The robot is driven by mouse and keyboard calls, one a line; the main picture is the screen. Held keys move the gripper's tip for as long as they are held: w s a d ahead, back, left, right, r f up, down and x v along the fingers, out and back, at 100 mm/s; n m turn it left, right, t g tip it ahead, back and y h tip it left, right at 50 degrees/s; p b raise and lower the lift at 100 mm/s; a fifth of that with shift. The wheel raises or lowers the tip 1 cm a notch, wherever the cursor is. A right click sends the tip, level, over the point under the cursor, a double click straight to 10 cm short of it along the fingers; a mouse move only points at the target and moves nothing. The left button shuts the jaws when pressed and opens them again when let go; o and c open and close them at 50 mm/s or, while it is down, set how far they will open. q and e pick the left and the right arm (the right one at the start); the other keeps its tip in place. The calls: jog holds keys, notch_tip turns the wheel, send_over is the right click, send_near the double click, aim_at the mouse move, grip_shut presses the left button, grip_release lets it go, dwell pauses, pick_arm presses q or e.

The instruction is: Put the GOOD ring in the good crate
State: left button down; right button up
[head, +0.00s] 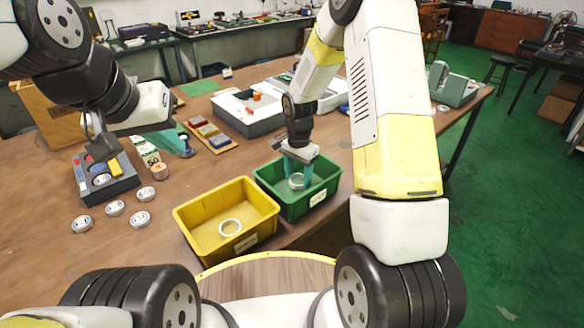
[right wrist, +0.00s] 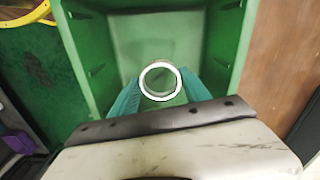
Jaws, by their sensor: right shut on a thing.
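My right gripper (head: 298,173) is over the green crate (head: 328,183), its fingers reaching down inside the walls. It is shut on a pale metal ring (right wrist: 160,80), which also shows in the head view (head: 297,181). In the right wrist view the ring sits between the two teal fingers with the green crate floor behind it. I cannot tell whether the ring touches the floor. A yellow crate (head: 188,222) to the left holds another ring (head: 230,227). The crate labels are too small to read. My left gripper (head: 94,140) is over the left of the table; its jaw state is unclear.
Several bearing rings (head: 115,208) lie on the wooden table left of the yellow crate. A grey tray (head: 122,186) with coloured parts, a small copper-coloured cylinder (head: 160,172) and a grey-white box (head: 250,125) stand farther back.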

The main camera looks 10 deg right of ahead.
aim_at(298, 180)
jog(key=shift+f, duration=1.55)
jog(key=o, duration=1.5)
jog(key=shift+f, duration=0.1)
jog(key=shift+c, duration=0.2)
notch_tip(298, 180, up, 13)
jog(key=s+d+r+n+t+y, duration=0.1)
jog(key=s+r+n+t, duration=0.1)
jog(key=s+r, duration=0.4)
jog(key=s+d+r+n+t, duration=0.1)
jog(key=s+d+r+n, duration=0.2)
jog(key=r, duration=0.6)
jog(key=s+r+n+t+y, duration=0.1)
jog(key=s+r+n+t, duration=0.2)
jog(key=s, duration=1.1)
notch_tip(298, 180, up, 2)
jog(key=shift+s+a+r+n, duration=0.15)
jog(key=shift+a+r+n, duration=0.1)
jog(key=shift+n, duration=0.75)
